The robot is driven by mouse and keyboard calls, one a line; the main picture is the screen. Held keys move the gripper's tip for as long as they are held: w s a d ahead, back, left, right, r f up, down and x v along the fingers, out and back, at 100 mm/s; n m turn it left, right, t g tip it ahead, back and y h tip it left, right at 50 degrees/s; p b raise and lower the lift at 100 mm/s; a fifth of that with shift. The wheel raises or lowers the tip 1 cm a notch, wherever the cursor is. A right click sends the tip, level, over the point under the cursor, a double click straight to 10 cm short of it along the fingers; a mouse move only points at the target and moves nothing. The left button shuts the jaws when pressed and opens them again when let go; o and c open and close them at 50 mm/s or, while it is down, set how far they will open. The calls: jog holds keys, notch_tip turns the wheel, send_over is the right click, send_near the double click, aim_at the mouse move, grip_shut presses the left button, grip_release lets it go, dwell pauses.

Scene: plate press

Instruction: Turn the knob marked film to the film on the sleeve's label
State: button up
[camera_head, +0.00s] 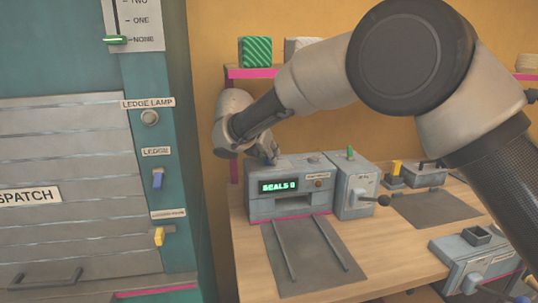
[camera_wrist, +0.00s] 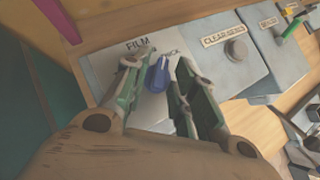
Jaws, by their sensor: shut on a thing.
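The blue film knob (camera_wrist: 158,74) is on a pale grey panel in the wrist view, with the label FILM (camera_wrist: 137,43) beside it. In the head view my gripper (camera_head: 269,154) reaches down to the top left of the grey press (camera_head: 263,208), where the knob is hidden. The press display (camera_head: 279,186) reads SEALS 0. I cannot make out a sleeve or its label in either view.
A side lever (camera_head: 382,200) sticks out right of the press. A dark mat with rails (camera_head: 305,260) lies in front. A teal cabinet (camera_head: 150,200) stands left.

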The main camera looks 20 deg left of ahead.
jog(key=shift+a+m+h, duration=0.15)
jog(key=shift+m+h, duration=0.75)
jog(key=shift+m, duration=0.2)
jog(key=o, duration=0.7)
jog(key=shift+w+f+g, duration=0.1)
jog(key=shift+g, duration=0.2)
